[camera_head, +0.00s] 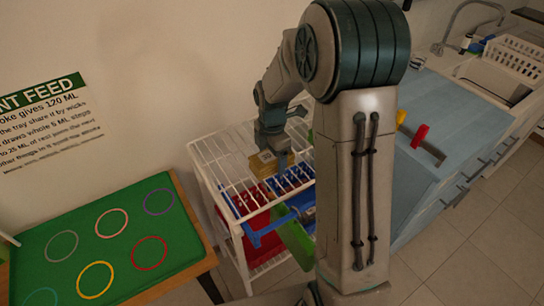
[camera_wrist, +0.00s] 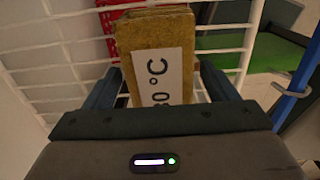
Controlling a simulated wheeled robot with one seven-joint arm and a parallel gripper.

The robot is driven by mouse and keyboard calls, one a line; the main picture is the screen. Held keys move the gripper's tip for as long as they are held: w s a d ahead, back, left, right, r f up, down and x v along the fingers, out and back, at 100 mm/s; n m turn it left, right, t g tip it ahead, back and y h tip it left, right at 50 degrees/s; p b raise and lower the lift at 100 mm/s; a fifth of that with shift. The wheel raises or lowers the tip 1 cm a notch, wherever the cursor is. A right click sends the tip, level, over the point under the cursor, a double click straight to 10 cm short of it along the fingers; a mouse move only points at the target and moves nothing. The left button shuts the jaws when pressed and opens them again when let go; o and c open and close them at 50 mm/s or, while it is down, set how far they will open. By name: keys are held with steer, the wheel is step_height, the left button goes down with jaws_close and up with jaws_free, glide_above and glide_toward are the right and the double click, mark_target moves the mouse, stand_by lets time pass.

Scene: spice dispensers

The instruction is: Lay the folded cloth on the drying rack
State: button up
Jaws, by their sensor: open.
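The folded cloth is a mustard-yellow block with a white "°C" label, its first figure partly hidden. In the wrist view the cloth (camera_wrist: 150,32) sits between my gripper's (camera_wrist: 158,88) two dark fingers, with gaps on both sides. In the head view the cloth (camera_head: 262,164) is just below my gripper (camera_head: 272,146), at the top wire shelf of the white drying rack (camera_head: 213,152). The rack's wires (camera_wrist: 70,55) show behind the cloth in the wrist view. The cloth appears to rest on the wires; its underside is hidden. My gripper is open around it.
Red and blue items (camera_head: 290,180) lie in the rack beside the cloth. A green mat with coloured rings (camera_head: 105,245) is at the left. A blue-grey counter (camera_head: 440,120) with red and yellow handles stands right. My arm hides part of the rack's right side.

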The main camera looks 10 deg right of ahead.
mark_target(272, 155)
step_height(272, 155, up, 12)
steer(key=f, duration=0.1)
steer(key=s+r+m+t, duration=0.2)
steer(key=s+m+t, duration=0.1)
steer(key=s+m, duration=1.8)
steer(key=shift+m+b, duration=0.3)
stand_by(5.0)
